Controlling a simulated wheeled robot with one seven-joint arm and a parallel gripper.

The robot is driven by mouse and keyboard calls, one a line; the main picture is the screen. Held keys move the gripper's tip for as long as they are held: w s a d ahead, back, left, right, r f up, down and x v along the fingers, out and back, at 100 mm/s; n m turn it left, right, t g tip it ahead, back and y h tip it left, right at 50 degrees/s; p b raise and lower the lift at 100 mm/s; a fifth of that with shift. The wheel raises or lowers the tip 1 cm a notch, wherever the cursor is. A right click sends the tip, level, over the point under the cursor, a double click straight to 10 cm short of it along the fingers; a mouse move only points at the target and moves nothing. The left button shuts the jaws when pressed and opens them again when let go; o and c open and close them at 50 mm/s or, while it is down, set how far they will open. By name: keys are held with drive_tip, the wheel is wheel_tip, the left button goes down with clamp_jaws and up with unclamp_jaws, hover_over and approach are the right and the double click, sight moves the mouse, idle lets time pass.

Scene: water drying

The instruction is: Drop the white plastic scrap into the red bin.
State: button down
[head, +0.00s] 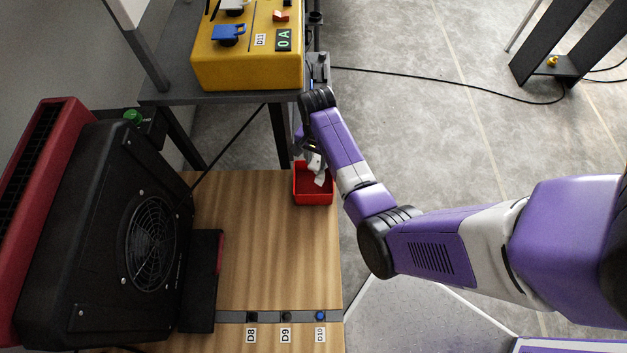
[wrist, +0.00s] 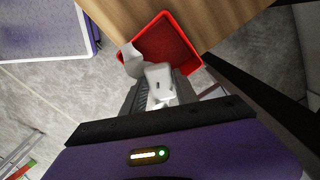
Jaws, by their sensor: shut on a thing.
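The red bin (head: 299,190) is an open box near the right edge of the wooden table. Its red interior also shows in the wrist view (wrist: 168,38). My gripper (head: 314,160) is over the bin's far side, pointing down. In the wrist view its dark fingers (wrist: 163,92) are shut on the white plastic scrap (wrist: 131,58), which extends past the fingertips toward the bin's left corner. In the head view the scrap (head: 319,178) shows against the bin's inside. I cannot tell its exact height over the bin or whether it touches the wall.
The wooden table (head: 260,240) is mostly clear in front of the bin. A large black machine with a fan grille (head: 150,245) stands at the left. A yellow box (head: 240,70) sits on a dark stand behind. A button strip (head: 270,317) is near the front.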

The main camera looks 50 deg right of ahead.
wheel_tip(320, 180, down, 6)
drive_tip(key=b, duration=0.6)
drive_tip(key=c, duration=0.9)
unclamp_jaws()
drive_tip(key=shift+o, duration=0.2)
wheel_tip(320, 180, up, 8)
drive_tip(key=shift+f+p, duration=0.1)
drive_tip(key=shift+p, duration=0.45)
